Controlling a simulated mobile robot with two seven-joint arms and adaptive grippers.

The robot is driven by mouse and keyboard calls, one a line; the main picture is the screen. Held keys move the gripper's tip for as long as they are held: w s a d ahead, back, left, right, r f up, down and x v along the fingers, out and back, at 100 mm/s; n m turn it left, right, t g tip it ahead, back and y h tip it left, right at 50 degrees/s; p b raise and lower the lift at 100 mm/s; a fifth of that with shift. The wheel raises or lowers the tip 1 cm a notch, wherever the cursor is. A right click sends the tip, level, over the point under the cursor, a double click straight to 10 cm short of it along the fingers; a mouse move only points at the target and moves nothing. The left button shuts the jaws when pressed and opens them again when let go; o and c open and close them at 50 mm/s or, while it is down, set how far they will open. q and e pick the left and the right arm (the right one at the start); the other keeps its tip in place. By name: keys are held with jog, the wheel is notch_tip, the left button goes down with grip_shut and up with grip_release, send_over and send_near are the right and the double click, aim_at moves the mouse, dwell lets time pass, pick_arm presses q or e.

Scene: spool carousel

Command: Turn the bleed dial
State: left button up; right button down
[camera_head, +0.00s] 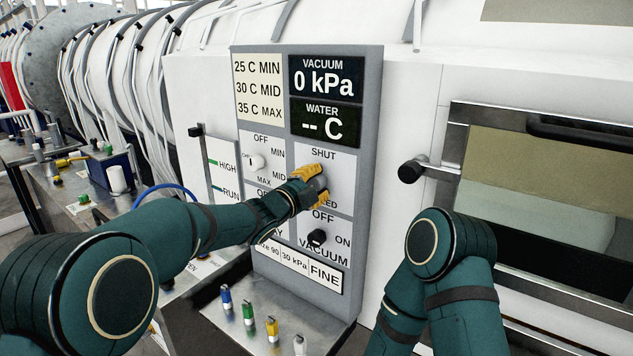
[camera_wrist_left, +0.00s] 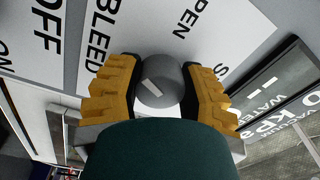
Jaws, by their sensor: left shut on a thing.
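The bleed dial (camera_wrist_left: 163,80) is a grey round knob with a white mark, between the yellow fingers of my left gripper (camera_wrist_left: 160,88) in the left wrist view. The fingers stand on opposite sides of it and are shut on it. In the head view my left gripper (camera_head: 309,186) reaches the control panel (camera_head: 367,130) below the word SHUT, and part of the dial (camera_head: 319,183) shows behind the fingers. The words BLEED, OPEN and part of SHUT show around the dial in the wrist view. My right arm is in the head view, but its gripper is not.
A black vacuum switch (camera_head: 317,238) sits below the dial and a white water knob (camera_head: 256,162) to its left. The vacuum display (camera_head: 325,80) reads 0 kPa. Several coloured pegs stand on the shelf (camera_head: 238,338) below. A black-handled lever (camera_head: 411,171) juts out at the right.

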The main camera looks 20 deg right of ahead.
pick_arm(q)
jog(key=n, duration=0.5)
jog(key=shift+r+n+p, duration=0.15)
jog(key=shift+n+p, duration=0.25)
jog(key=n, duration=0.4)
jog(key=shift+n+t, duration=0.3)
jog(key=n, duration=0.5)
jog(key=shift+n+y, duration=0.3)
jog(key=shift+r+n, duration=0.1)
jog(key=shift+n, duration=1.9)
jog(key=o, duration=1.1)
jog(key=shift+o, duration=0.7)
